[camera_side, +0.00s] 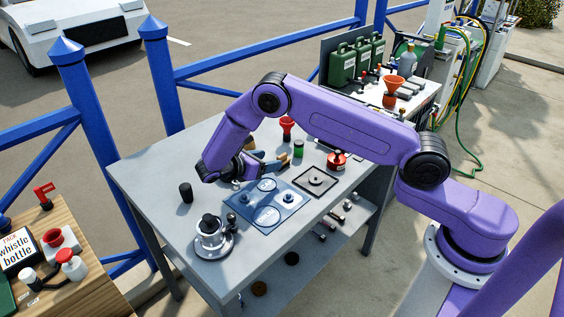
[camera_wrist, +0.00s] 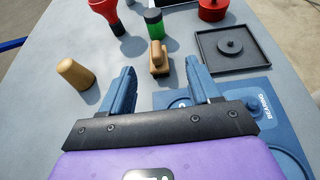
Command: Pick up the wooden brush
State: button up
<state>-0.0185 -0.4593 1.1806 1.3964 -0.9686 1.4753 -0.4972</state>
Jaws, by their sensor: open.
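The wooden brush (camera_wrist: 158,58) appears to be the small tan block with a raised rounded grip in the wrist view. It lies on the grey table just beyond the fingertips, roughly centred between them. My gripper (camera_wrist: 160,68) is open and empty, its two blue fingers spread to either side of the brush's line. In the side view my gripper (camera_side: 266,161) hangs low over the middle of the table. There the brush is largely hidden by the fingers.
A tan tapered wooden piece (camera_wrist: 75,73) stands left of the fingers. A green jar (camera_wrist: 154,24) and a red funnel (camera_wrist: 106,14) stand behind the brush. A black square tray (camera_wrist: 238,66) and a blue mat (camera_side: 246,218) lie to the right.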

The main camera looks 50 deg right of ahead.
aim_at(278, 158)
jog(key=shift+w+f+x, duration=0.1)
jog(key=shift+f+x, duration=0.05)
jog(key=shift+x, duration=1.45)
jog(key=shift+w+f+x, duration=0.15)
jog(key=shift+f+x, duration=0.05)
jog(key=shift+x, duration=1.45)
jog(key=shift+a, duration=0.2)
jog(key=c, duration=1.1)
